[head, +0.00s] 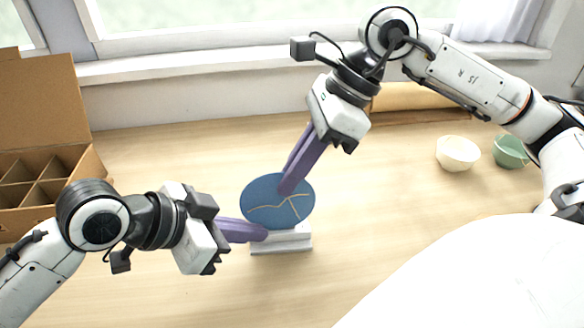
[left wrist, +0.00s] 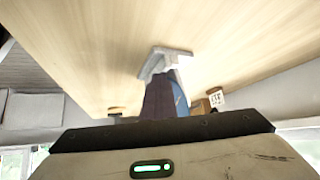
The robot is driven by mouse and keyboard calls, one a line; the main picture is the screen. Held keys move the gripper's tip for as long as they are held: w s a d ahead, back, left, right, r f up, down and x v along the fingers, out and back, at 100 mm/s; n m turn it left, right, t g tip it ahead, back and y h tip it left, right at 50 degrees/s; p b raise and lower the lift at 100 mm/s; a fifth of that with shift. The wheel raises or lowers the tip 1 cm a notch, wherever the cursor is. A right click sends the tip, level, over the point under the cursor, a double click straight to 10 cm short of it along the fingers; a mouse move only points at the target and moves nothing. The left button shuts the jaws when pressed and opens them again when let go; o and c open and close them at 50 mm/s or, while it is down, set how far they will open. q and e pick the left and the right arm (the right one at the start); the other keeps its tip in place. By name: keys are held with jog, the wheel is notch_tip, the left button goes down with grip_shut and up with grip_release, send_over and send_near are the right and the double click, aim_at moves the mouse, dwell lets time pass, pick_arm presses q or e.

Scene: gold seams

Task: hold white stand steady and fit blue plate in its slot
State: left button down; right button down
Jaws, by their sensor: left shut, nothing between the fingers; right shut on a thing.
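A blue plate (head: 265,208) with gold seams stands near the middle of the table, on or just above the white stand (head: 283,243). Whether it sits fully in the slot is hidden. My right gripper (head: 288,188) is shut on the plate's upper part from above. My left gripper (head: 262,234) is shut with nothing between its fingers; its tips are at the left end of the stand, in front of the plate's lower edge. I cannot tell if they touch the stand. In the left wrist view the stand (left wrist: 172,56) shows beyond the fingers, with a sliver of the plate (left wrist: 180,101).
A divided cardboard box (head: 45,175) stands at the left. A cream bowl (head: 457,153) and a green cup (head: 510,151) stand at the right. A tan roll (head: 410,97) lies at the back by the window. The table in front of the stand is clear.

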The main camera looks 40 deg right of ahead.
jog(key=shift+f, duration=0.85)
jog(key=c, duration=1.4)
grip_release()
jog(key=shift+r, duration=4)
